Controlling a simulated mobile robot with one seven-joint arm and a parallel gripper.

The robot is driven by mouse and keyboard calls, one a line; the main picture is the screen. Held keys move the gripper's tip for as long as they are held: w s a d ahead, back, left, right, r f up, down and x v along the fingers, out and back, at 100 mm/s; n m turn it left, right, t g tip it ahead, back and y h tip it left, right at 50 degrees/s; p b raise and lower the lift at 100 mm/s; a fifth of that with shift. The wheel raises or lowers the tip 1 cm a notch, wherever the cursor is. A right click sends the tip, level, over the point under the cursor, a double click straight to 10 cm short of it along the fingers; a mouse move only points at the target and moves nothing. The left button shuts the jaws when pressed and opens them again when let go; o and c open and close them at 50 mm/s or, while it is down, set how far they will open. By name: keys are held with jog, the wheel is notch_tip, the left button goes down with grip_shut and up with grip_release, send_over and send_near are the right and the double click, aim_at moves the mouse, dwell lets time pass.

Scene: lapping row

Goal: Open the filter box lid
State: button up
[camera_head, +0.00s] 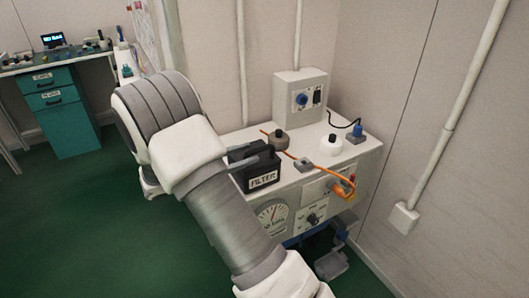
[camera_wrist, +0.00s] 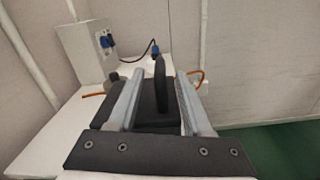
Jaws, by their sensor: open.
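The filter box (camera_head: 263,180) is black with a white FILTER label on its front and sits at the near left of the white bench unit. Its dark lid (camera_wrist: 156,121) looks shut, though my gripper and arm hide part of it. A black upright handle (camera_wrist: 160,84) stands on the lid in the wrist view. My gripper (camera_wrist: 159,76) is open, with one grey finger on each side of the handle and a gap visible on both sides. In the head view the grey fingers of my gripper (camera_head: 256,161) show over the top of the box.
A grey control box (camera_head: 300,97) stands at the back of the white unit (camera_head: 345,157). Green floor is clear at left.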

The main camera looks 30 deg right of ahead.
aim_at(268, 147)
jog(key=d+b, duration=0.1)
jog(key=d, duration=0.5)
jog(key=shift+w+d, duration=0.1)
jog(key=shift+c, duration=0.3)
grip_shut()
dwell(1.0)
